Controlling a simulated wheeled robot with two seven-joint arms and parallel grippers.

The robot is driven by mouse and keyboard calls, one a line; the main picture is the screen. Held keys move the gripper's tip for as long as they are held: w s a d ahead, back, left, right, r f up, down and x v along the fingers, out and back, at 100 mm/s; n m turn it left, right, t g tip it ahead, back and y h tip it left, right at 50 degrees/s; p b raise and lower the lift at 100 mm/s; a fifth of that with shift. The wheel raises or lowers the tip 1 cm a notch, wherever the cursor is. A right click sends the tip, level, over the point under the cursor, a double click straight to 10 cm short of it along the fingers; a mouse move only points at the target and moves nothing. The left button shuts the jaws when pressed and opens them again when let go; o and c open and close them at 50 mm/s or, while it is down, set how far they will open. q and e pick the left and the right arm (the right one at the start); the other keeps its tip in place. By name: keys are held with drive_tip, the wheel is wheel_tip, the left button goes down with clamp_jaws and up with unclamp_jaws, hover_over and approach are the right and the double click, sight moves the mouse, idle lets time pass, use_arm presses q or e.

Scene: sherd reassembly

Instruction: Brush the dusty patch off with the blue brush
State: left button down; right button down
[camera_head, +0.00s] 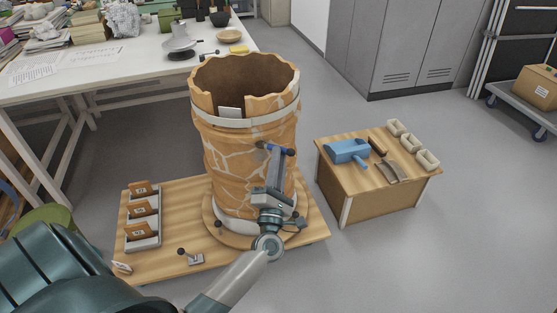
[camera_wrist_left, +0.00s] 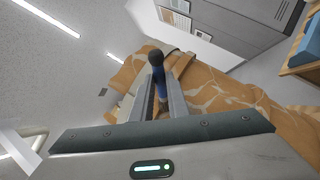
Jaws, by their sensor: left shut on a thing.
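A large orange-brown vessel (camera_head: 232,150) with pale joint lines stands upright on a round wooden turntable (camera_head: 216,226). A pale band circles it below the rim, and its rim has a gap. My left gripper (camera_head: 273,164) is in front of the vessel's right side, shut on the blue brush (camera_head: 276,149). The brush lies crosswise in the jaws with dark ends. In the left wrist view the brush (camera_wrist_left: 159,80) stands between the fingers, close to the vessel (camera_wrist_left: 225,103); I cannot tell whether it touches. I cannot make out the dusty patch. My right gripper is not in view.
A low wooden stand (camera_head: 360,198) at the right holds a blue scoop (camera_head: 348,151), another brush (camera_head: 388,171) and pale small trays (camera_head: 411,143). Sherd holders (camera_head: 143,215) stand left of the vessel on the board (camera_head: 178,187). A cluttered white table (camera_head: 130,68) is behind.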

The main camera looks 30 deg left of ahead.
use_arm(q)
drive_tip(key=shift+s+d+p, duration=0.2)
drive_tip(key=shift+s+d, duration=0.75)
drive_tip(key=shift+d, duration=0.25)
drive_tip(key=shift+s+d+p, duration=0.15)
drive_tip(key=shift+s+d, duration=0.8)
drive_tip(key=shift+d, duration=0.2)
drive_tip(key=shift+s+d, duration=0.9)
drive_tip(key=shift+d, duration=0.25)
drive_tip(key=shift+f, duration=0.1)
